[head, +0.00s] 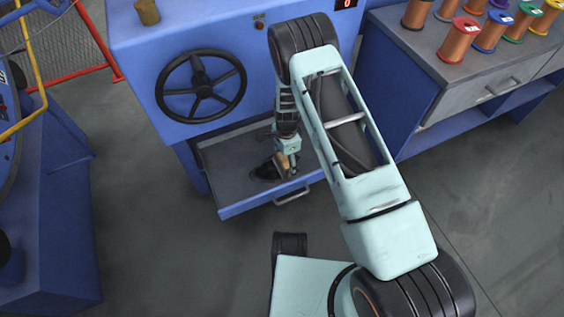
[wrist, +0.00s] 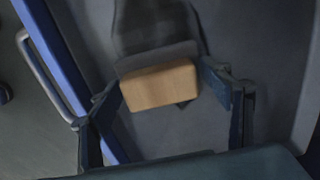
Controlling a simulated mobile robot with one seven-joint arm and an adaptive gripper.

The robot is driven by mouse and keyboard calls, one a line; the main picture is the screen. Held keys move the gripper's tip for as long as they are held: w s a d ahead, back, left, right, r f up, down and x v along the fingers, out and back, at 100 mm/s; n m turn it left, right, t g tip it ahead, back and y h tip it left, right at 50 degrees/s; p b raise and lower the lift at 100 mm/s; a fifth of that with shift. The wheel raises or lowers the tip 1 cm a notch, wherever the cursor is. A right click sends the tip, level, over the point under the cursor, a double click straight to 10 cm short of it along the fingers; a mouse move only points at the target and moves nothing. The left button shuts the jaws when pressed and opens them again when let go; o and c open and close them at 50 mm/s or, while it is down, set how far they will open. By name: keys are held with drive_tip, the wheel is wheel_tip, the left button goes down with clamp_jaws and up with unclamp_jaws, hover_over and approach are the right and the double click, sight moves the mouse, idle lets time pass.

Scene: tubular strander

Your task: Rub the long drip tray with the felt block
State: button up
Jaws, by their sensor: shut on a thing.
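The long drip tray (head: 233,184) is a shallow grey tray with a blue front, pulled out below the blue machine. In the wrist view its grey floor (wrist: 255,35) fills most of the background. My gripper (head: 287,160) is over the tray, pointing down. In the wrist view my gripper (wrist: 163,92) is shut on the felt block (wrist: 158,85), a tan block with a dark grey band along its far side. I cannot tell whether the block touches the tray floor. A dark patch (head: 265,171) shows on the tray beside the gripper; I cannot tell whether it is a stain or shadow.
A black handwheel (head: 201,86) is on the machine front above the tray. A metal handle (head: 292,196) sticks out from the tray's front. A workbench (head: 412,65) with several coloured spools stands at the right. The floor in front is clear.

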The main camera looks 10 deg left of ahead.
drive_tip(key=shift+w+d, duration=0.4)
drive_tip(key=shift+d, duration=0.25)
drive_tip(key=shift+w+d, duration=0.4)
drive_tip(key=shift+d, duration=0.25)
drive_tip(key=shift+s+a, duration=0.45)
drive_tip(key=shift+a, duration=0.3)
drive_tip(key=shift+s+a, duration=0.4)
drive_tip(key=shift+a, duration=0.3)
drive_tip(key=shift+s+a+f, duration=0.1)
drive_tip(key=shift+s+a, duration=0.75)
drive_tip(key=shift+a, duration=0.5)
drive_tip(key=shift+s+a+r, duration=0.1)
drive_tip(key=shift+s+a, duration=0.75)
drive_tip(key=shift+a, duration=0.5)
drive_tip(key=shift+s+a+f, duration=0.1)
drive_tip(key=shift+s+a, duration=0.75)
drive_tip(key=shift+a, duration=0.5)
drive_tip(key=shift+w+a, duration=0.5)
drive_tip(key=shift+w, duration=0.4)
drive_tip(key=shift+w+d, duration=1.1)
drive_tip(key=shift+d, duration=0.7)
drive_tip(key=shift+w+d, duration=1.15)
drive_tip(key=shift+d, duration=0.7)
drive_tip(key=shift+w+d, duration=1.1)
drive_tip(key=shift+d, duration=0.7)
